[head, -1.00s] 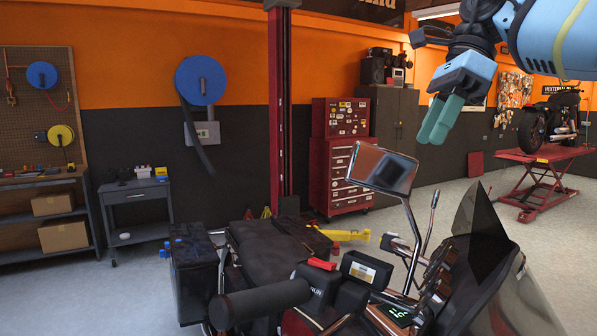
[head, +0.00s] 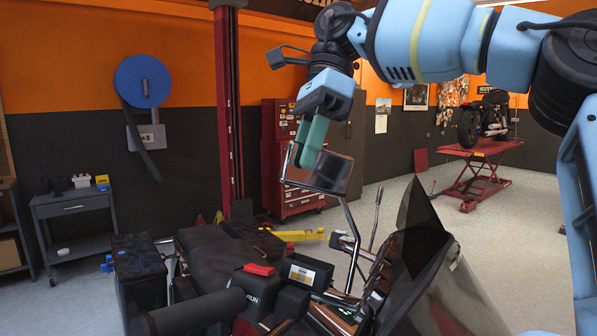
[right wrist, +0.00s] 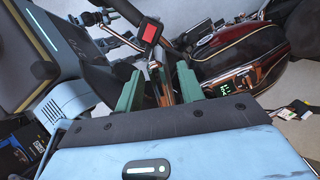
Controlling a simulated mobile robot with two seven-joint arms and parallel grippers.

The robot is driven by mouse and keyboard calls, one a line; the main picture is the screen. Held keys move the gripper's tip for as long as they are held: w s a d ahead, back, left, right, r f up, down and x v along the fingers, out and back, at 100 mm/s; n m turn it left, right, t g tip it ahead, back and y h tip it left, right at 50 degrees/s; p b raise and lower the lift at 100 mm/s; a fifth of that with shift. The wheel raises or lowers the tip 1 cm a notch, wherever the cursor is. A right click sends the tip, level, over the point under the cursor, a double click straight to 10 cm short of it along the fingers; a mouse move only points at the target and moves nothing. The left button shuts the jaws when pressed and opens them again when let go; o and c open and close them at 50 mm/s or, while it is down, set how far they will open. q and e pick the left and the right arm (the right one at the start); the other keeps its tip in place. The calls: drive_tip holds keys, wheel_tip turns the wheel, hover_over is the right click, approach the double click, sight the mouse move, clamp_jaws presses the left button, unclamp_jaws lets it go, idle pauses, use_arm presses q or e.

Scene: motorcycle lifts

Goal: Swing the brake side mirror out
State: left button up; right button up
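The side mirror (head: 334,173) is a rectangular mirror on a thin metal stem above the handlebar of the motorcycle (head: 205,262) in the head view. My right gripper (head: 308,150) comes down from above, its green fingers overlapping the left part of the mirror; I cannot tell from this view whether they touch it. In the right wrist view my right gripper (right wrist: 158,85) is open, its two green fingers clearly apart. A brownish, shiny part shows between them, but I cannot tell for sure whether it is the mirror. My left gripper is not in view.
The dark windscreen (head: 420,230) stands right of the mirror stem. A red tool chest (head: 290,185) and a red lift post (head: 227,110) are behind. Another motorcycle stands on a red lift (head: 480,165) at the back right.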

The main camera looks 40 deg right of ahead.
sight(298, 173)
drive_tip(key=shift+x, duration=1.9)
clamp_jaws()
